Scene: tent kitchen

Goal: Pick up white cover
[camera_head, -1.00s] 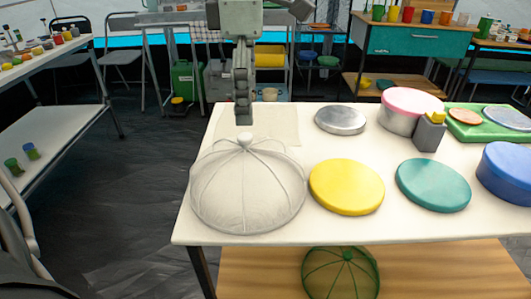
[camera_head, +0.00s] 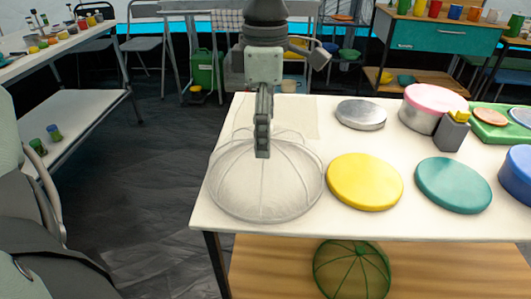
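The white cover (camera_head: 240,190) is a sheer mesh dome with thin ribs, upright on the near left part of the white table. A single gripper (camera_head: 262,152), which I take to be my left, points straight down over the cover's top. Its dark fingers are seen edge-on and hide the cover's top knob. I cannot tell whether they touch the knob or are open or shut. The cover's rim rests on the tabletop. My other gripper is not in view.
On the table (camera_head: 335,230), a yellow disc (camera_head: 365,181) lies close to the cover's right. A teal disc (camera_head: 453,185), silver tin (camera_head: 360,114), pink-lidded tin (camera_head: 435,105) and grey block (camera_head: 450,136) lie further right. A green dome (camera_head: 351,270) stands on the shelf below.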

